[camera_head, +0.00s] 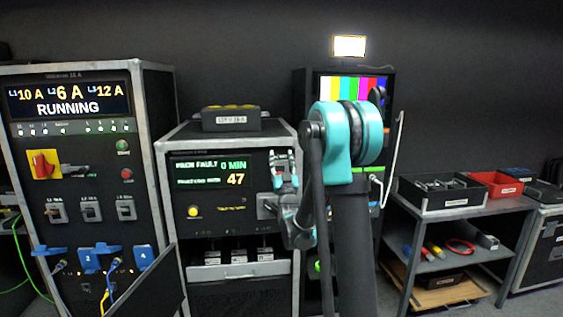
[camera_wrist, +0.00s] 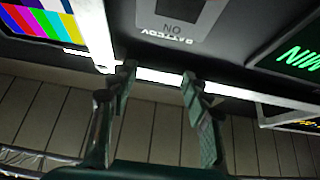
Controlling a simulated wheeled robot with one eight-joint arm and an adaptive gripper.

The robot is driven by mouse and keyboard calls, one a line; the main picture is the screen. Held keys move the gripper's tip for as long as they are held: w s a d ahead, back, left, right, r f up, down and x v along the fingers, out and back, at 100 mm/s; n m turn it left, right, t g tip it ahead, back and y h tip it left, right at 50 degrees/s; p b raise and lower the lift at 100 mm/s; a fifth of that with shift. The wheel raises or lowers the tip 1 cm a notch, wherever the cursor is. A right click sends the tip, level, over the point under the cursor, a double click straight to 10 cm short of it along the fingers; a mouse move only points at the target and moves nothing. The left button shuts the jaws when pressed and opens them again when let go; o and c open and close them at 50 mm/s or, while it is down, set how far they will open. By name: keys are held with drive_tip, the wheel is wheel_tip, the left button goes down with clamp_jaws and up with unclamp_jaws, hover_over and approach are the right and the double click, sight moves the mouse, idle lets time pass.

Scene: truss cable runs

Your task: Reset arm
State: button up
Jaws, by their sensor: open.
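My gripper (camera_head: 284,168) is raised in front of the middle rack cabinet (camera_head: 170,150), close to the right part of its panel, with my teal and black arm folded beside it. In the wrist view my gripper (camera_wrist: 158,85) shows its two fingers spread apart with nothing between them. Beyond the fingertips is a dark panel with a grey plate (camera_wrist: 182,15) whose lettering appears upside down. Whether the fingers touch the panel cannot be told.
A power cabinet (camera_head: 70,105) reading RUNNING stands left, with blue connectors (camera_head: 88,258) below. A color-bar screen (camera_head: 335,88) is behind my arm. A shelf table (camera_head: 460,213) at right holds a grey tray (camera_head: 440,200) and a red bin (camera_head: 495,184).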

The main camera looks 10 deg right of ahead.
drive_tip(key=s+d+f+g, duration=0.2)
drive_tip(key=s+f+g, duration=0.8)
drive_tip(key=s+f, duration=0.45)
drive_tip(key=s+f+g, duration=0.3)
drive_tip(key=s+f, duration=0.3)
drive_tip(key=s, duration=0.3)
drive_tip(key=s+d+f+g, duration=0.1)
drive_tip(key=s+f+g, duration=0.3)
drive_tip(key=s, duration=0.5)
drive_tip(key=s+d+f+g, duration=0.1)
drive_tip(key=s+f+g, duration=0.2)
drive_tip(key=s+f, duration=0.5)
drive_tip(key=shift+s, duration=0.5)
